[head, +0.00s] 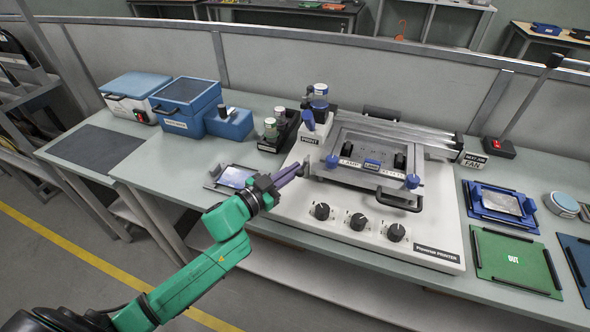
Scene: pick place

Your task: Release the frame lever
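The printer (290,206) is a white-based machine on the bench with a grey metal frame (345,178) on top. The frame has a small blue lever or knob at its left front corner (332,161) and another at its right front corner (413,181). Which one the task calls the frame lever is not labelled. A black handle (398,202) is at the frame's front. My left gripper (304,168), on the green arm, is just left of the left blue knob, pointing toward it, apparently without touching. Its fingers look close together; any gap is unclear. My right gripper is out of view.
Three black dials (357,221) line the printer's front. A tray with a bluish plate (236,177) lies beneath and left of my gripper. Ink bottles (270,130) and blue boxes (187,103) stand at left. A green "OUT" mat (513,260) lies at right.

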